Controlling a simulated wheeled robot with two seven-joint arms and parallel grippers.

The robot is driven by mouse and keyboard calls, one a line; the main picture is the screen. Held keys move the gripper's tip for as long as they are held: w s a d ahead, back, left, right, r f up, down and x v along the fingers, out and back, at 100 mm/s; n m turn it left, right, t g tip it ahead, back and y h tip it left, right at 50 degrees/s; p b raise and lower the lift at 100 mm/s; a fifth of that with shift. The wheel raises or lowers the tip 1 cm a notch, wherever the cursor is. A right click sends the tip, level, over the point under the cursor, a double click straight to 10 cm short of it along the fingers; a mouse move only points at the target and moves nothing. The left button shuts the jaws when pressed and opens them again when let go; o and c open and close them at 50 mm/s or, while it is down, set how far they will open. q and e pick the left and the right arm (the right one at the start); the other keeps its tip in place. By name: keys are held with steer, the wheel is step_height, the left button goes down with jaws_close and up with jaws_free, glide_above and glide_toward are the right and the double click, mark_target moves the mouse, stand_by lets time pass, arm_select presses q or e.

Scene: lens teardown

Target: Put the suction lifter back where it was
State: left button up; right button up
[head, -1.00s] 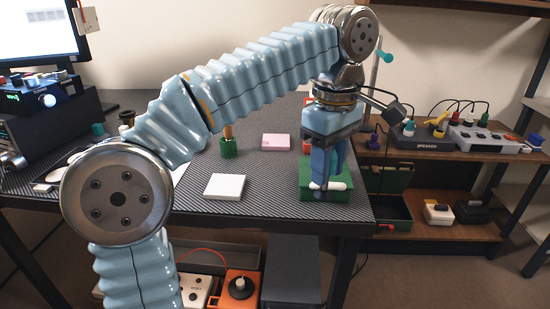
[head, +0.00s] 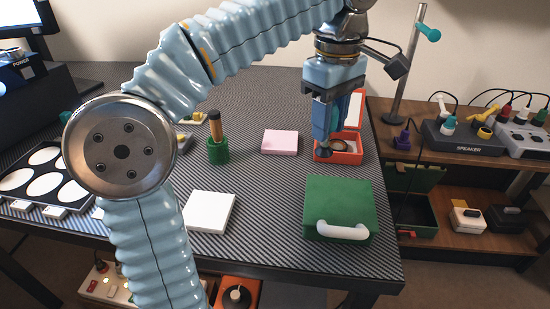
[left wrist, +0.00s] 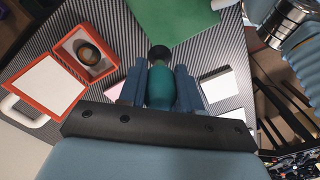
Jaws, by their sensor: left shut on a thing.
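My left gripper (head: 332,125) is shut on the suction lifter, which has a teal body and a black cup. In the left wrist view the lifter (left wrist: 160,88) stands between the fingers (left wrist: 159,86). In the head view the fingers hide most of it, and its black cup (head: 325,152) points down in front of the open red lens box (head: 340,158). The cup appears above the surface; its exact height I cannot tell. A lens lies in the red box. The closed green case (head: 340,190) with a white handle sits nearer. My right gripper is out of view.
A pink block (head: 280,142) and a white block (head: 209,211) lie on the dark mat. The patterned mat between the blocks and the green case is clear.

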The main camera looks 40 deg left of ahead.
arm_select(q)
steer(key=shift+s+a+f+b, duration=0.15)
steer(key=shift+a+f+b, duration=0.25)
steer(key=shift+a+f, duration=1.5)
steer(key=shift+s+a+f+b, duration=0.15)
steer(key=shift+a+f+b, duration=0.2)
steer(key=shift+a+f, duration=1.55)
steer(key=shift+s+a+f+b, duration=0.15)
steer(key=shift+a+f+b, duration=0.25)
steer(key=shift+a+f, duration=1.5)
steer(key=shift+d+f, duration=0.2)
steer(key=shift+f, duration=0.05)
steer(key=o, duration=0.5)
steer(key=shift+f, duration=0.1)
steer(key=o, duration=0.5)
